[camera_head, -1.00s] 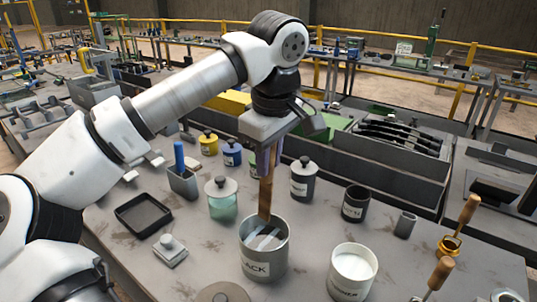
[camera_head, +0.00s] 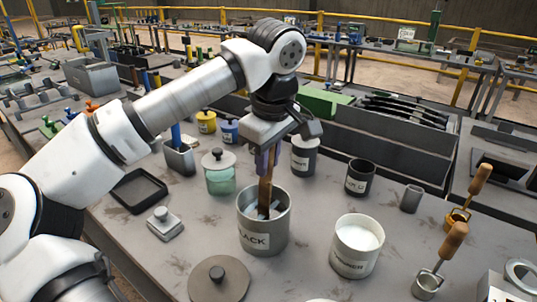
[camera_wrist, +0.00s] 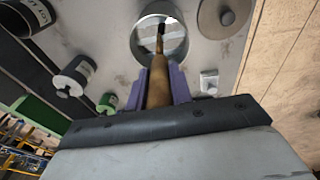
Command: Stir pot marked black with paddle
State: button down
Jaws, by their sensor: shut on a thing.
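The grey metal pot (camera_head: 263,226) marked "BLACK" stands upright and open on the table in the head view. My gripper (camera_head: 268,160) is above it, shut on the brown wooden handle of the paddle (camera_head: 265,192). The paddle points down and its lower end is inside the pot. In the wrist view the paddle (camera_wrist: 158,78) runs between the purple fingers of my gripper (camera_wrist: 160,85) into the round mouth of the pot (camera_wrist: 146,45). The paddle's tip and the pot's contents are only partly visible.
A white-filled pot (camera_head: 352,262) stands to the right, and a round lid (camera_head: 220,280) lies in front. Wooden-handled tools (camera_head: 440,262) stand at the right.

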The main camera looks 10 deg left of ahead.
aim_at(267, 178)
jog(key=shift+w+a+f+b, duration=0.2)
jog(key=shift+f+b, duration=0.65)
jog(key=shift+f, duration=0.55)
jog(key=shift+w+a+f+b, duration=0.15)
jog(key=shift+f+b, duration=0.65)
jog(key=shift+f, duration=0.55)
jog(key=shift+w+d, duration=0.1)
jog(key=shift+d, duration=0.05)
